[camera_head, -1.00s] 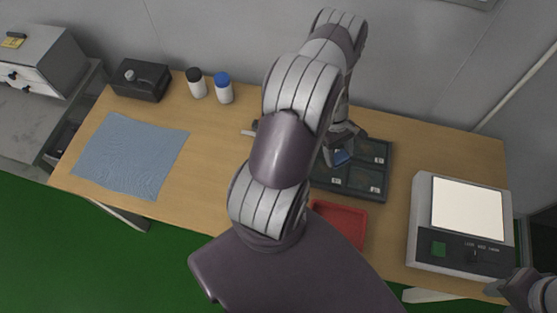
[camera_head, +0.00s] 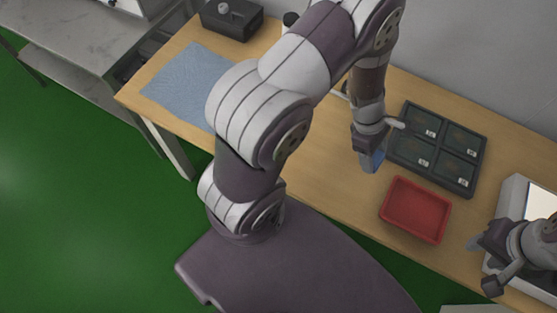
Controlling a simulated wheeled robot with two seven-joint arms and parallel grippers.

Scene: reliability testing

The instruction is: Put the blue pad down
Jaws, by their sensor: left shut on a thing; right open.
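The blue pad (camera_head: 377,160) is held low in my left gripper (camera_head: 371,146), which points down and is shut on it. The pad shows as a small blue piece below the jaws, and the gripper hides part of it. It is left of the dark compartment tray (camera_head: 438,147) and up and left of the red tray (camera_head: 416,208). I cannot tell its exact height above the table. My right gripper (camera_head: 482,263) is at the lower right, open, in front of the light-panel device (camera_head: 516,212).
A blue cloth (camera_head: 186,82) lies flat on the wooden table (camera_head: 310,170) at the left. A black box (camera_head: 232,20) stands at the back. A bottle (camera_head: 290,19) is partly hidden by my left arm. Bare wood shows left of the red tray.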

